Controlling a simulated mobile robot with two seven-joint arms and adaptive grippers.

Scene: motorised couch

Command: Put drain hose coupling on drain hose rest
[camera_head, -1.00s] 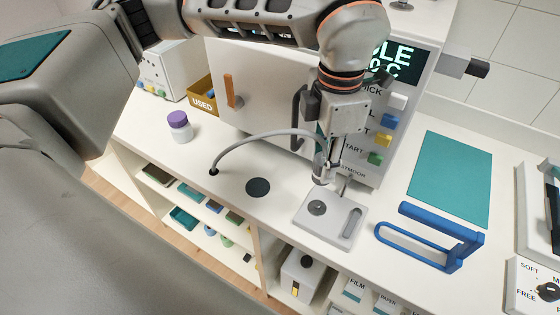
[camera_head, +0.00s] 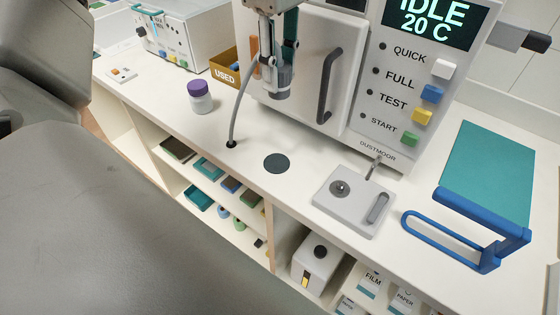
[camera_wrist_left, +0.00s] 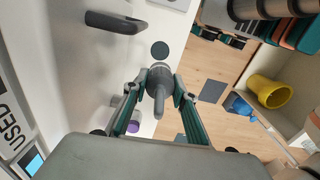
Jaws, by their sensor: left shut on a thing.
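My left gripper (camera_head: 277,88) is shut on the grey drain hose coupling (camera_head: 284,78), held above the counter in front of the machine's white door. The coupling also shows between the fingers in the left wrist view (camera_wrist_left: 160,77). Its grey hose (camera_head: 237,105) curves down to a hole in the counter. A dark round disc (camera_head: 277,163), apparently the drain hose rest, lies flat on the counter, below and apart from the coupling. It shows just beyond the coupling in the wrist view (camera_wrist_left: 160,50). My right gripper is not in view.
A purple-capped jar (camera_head: 200,98) stands left of the hose. A grey plate (camera_head: 350,200) with a round fitting lies right of the disc, under a metal spout. The door handle (camera_head: 328,85) juts out near the gripper. A blue frame (camera_head: 465,230) lies at right.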

